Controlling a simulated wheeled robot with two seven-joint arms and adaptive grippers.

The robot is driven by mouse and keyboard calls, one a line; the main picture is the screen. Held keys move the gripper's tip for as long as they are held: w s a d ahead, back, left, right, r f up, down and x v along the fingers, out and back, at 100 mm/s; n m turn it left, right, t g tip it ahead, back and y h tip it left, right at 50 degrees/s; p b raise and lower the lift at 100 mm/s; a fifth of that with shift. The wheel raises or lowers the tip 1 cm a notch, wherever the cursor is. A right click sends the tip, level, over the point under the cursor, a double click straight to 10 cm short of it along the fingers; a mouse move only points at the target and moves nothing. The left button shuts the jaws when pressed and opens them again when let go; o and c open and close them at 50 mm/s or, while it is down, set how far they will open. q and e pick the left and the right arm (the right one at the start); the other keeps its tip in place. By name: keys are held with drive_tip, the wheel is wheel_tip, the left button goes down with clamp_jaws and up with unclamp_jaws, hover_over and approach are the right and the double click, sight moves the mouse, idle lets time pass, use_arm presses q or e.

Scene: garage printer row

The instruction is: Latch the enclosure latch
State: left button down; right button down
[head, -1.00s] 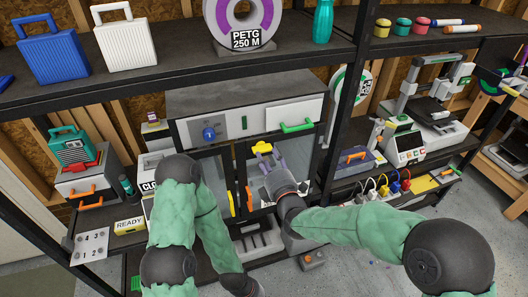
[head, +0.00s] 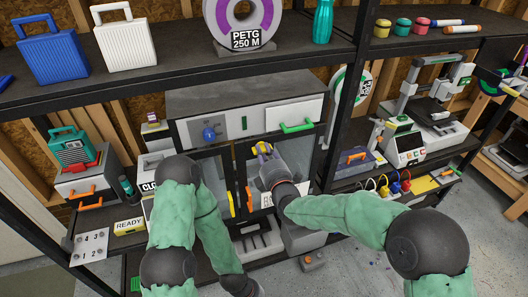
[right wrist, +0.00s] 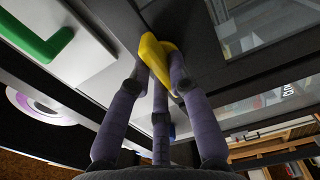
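The enclosure (head: 240,93) is a grey and white cabinet with two dark glazed doors on the middle shelf. Its yellow latch (head: 261,148) sits at the top of the right door; it also shows in the right wrist view (right wrist: 158,50). My right gripper (head: 264,156) is at this latch, and in the wrist view its purple-grey fingers (right wrist: 160,72) converge on the yellow piece, with fingertips on both sides of it. The fingers partly hide the latch's lower end. My left arm hangs in front of the left door; its gripper is out of view.
A green handle (head: 297,127) is on the drawer above the right door, and a blue knob (head: 209,134) is at upper left. Orange and yellow door handles (head: 249,199) are at the centre. A dark shelf post (head: 345,100) stands close on the right.

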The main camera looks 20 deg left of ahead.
drive_tip(key=m+b, duration=0.4)
drive_tip(key=shift+d+f+b, duration=0.1)
drive_tip(key=shift+f+b, duration=0.1)
drive_tip(key=shift+b, duration=0.1)
drive_tip(key=m+b, duration=0.3)
drive_tip(key=m, duration=0.1)
drive_tip(key=shift+m+b, duration=0.35)
drive_tip(key=shift+m, duration=0.05)
drive_tip(key=shift+w+d+f+m+b, duration=0.1)
drive_tip(key=shift+m+b, duration=3.2)
drive_tip(key=shift+m, duration=1.2)
drive_tip(key=c, duration=1.1)
unclamp_jaws()
drive_tip(key=shift+c, duration=0.2)
